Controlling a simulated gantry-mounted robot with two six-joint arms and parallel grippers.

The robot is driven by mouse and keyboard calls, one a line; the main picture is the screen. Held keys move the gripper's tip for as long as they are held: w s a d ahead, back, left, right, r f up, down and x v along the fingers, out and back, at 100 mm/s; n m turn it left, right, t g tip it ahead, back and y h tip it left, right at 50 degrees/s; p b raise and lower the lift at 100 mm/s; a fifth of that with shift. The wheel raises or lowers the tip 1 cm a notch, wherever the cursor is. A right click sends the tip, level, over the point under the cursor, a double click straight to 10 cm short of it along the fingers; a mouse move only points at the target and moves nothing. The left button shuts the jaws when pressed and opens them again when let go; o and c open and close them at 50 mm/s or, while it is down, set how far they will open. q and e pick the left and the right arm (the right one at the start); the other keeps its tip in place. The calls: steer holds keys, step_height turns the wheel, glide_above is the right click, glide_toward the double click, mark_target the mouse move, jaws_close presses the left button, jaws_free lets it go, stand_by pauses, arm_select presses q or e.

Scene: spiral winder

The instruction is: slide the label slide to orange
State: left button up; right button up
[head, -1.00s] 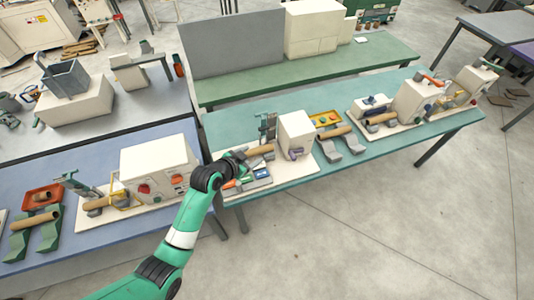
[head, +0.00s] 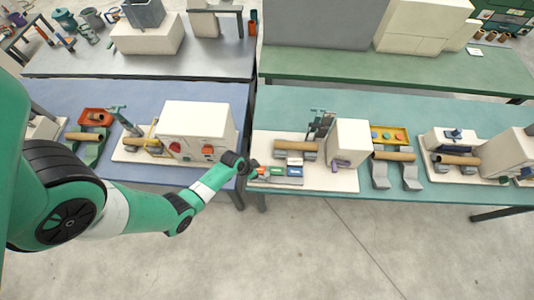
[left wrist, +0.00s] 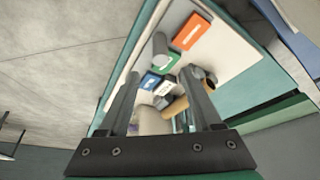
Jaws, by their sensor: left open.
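The label panel (head: 275,180) lies at the front left of a cream base on the teal table, with orange, green and blue labels. In the left wrist view the orange label (left wrist: 187,32) is farthest up, then the green label (left wrist: 163,62), then the blue label (left wrist: 150,82). A dark grey knob (left wrist: 158,43), seemingly the label slide, stands beside the green label. My left gripper (head: 252,171) is at the panel's left end, by the orange label. In the wrist view its open fingers (left wrist: 160,76) have nothing clearly gripped between them. My right gripper is out of view.
A cardboard tube (head: 295,146) and a white box-shaped housing (head: 348,143) stand behind and right of the panel. Another white machine (head: 195,130) stands on the blue table to the left. The floor in front is clear.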

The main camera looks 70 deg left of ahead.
mark_target(265, 175)
arm_select(q)
steer(key=b+x, duration=0.7)
steer(key=x, duration=0.3)
steer(key=shift+w+f, duration=0.2)
jaws_close()
stand_by(0.9)
